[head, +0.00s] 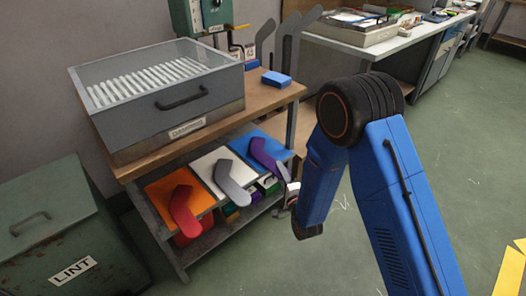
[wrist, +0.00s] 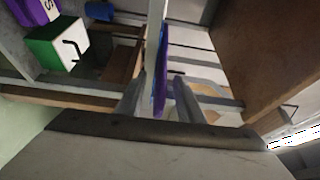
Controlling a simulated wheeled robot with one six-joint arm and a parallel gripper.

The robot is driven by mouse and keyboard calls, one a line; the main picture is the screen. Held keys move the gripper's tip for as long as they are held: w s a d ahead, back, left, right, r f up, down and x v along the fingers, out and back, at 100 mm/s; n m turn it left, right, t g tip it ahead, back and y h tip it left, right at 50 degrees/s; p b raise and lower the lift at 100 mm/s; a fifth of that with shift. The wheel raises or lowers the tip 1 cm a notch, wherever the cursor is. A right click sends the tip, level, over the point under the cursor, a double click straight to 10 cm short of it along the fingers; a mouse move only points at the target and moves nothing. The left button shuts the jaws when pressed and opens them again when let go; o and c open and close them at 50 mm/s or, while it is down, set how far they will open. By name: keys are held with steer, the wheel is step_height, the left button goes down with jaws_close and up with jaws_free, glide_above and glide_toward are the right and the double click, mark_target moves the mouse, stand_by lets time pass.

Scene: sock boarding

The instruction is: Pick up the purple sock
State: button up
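The purple sock (head: 268,158) lies on a blue card on the shelf under the bench, at the right end of a row of socks. My gripper (head: 291,192) is at the shelf's right edge, close to the sock's lower end, and partly hidden behind my arm. In the wrist view the sock (wrist: 160,92) shows edge-on as a thin purple strip between the two grey fingers of my gripper (wrist: 158,100). The fingers look apart, with a gap beside the strip. I cannot tell whether either finger touches it.
A grey sock (head: 233,184) on a white card and a red sock (head: 183,212) on an orange card lie to the left. A glass-lidded box (head: 160,90) stands on the bench above. A green lint bin (head: 65,235) stands at the left.

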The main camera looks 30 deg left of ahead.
steer(key=shift+w+a, duration=0.15)
jaws_close()
